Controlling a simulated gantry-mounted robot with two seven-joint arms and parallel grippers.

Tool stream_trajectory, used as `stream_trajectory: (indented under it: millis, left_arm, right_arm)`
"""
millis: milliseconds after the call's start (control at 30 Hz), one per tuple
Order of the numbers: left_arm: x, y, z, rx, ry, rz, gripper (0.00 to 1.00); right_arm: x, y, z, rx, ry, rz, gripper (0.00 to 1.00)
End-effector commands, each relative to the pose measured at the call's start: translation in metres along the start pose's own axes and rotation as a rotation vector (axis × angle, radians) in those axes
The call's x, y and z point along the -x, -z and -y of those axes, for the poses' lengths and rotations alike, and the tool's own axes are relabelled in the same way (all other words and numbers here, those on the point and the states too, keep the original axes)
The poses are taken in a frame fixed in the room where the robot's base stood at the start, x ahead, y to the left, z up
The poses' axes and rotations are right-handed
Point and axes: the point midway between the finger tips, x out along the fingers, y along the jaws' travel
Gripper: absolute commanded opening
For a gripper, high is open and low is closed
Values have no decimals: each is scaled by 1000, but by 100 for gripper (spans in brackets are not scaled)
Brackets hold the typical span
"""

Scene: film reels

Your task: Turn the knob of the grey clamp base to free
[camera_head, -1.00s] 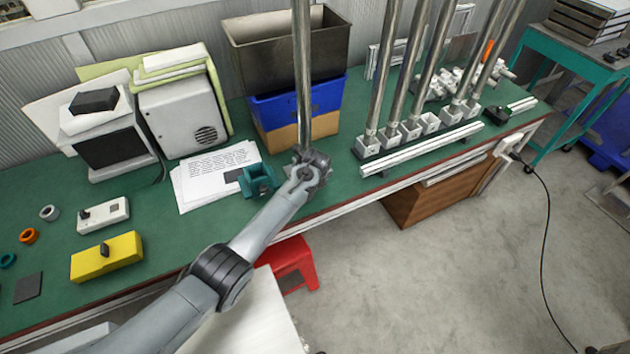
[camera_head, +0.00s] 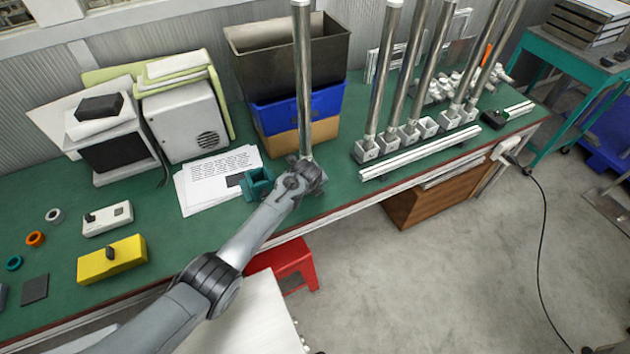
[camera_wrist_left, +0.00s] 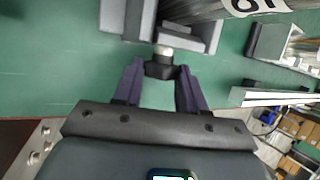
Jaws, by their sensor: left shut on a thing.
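The grey clamp base (camera_wrist_left: 190,37) stands on the green bench with a metal pole (camera_head: 303,85) upright in it. In the head view my wrist hides most of the base. In the left wrist view the black knob (camera_wrist_left: 160,70) sticks out from the base on a short pale stem, towards my gripper. My left gripper (camera_wrist_left: 160,76) has its two dark fingers closed on the knob, one on each side. In the head view my left gripper (camera_head: 308,172) is at the foot of the pole. The knob's marking cannot be read. My right gripper is not in view.
Several more poles in pale bases (camera_head: 367,150) stand to the right, behind a white rail (camera_head: 420,154). Blue (camera_head: 298,104) and dark bins are behind the pole. A teal block (camera_head: 258,186) and papers (camera_head: 215,180) lie just left. The bench's front edge is close.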

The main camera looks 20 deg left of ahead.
Motion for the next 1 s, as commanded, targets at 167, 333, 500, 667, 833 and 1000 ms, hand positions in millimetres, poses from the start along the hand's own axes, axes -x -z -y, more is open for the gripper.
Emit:
stream_trajectory:
  millis: [167,333,500,667,833,1000]
  left_arm:
    - [1,-1,-5,48,117,0,10]
    - [-2,0,-7,96,234,0,10]
    - [-3,1,-8,136,331,0,10]
    - [-3,1,-9,162,392,0,10]
    - [-3,1,-8,177,427,0,10]
    - [-3,1,-8,181,434,0,10]
  right_arm:
    - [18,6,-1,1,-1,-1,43]
    - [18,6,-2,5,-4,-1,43]
    - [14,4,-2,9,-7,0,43]
    - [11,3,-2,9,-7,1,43]
    - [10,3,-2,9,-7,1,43]
    - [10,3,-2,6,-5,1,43]
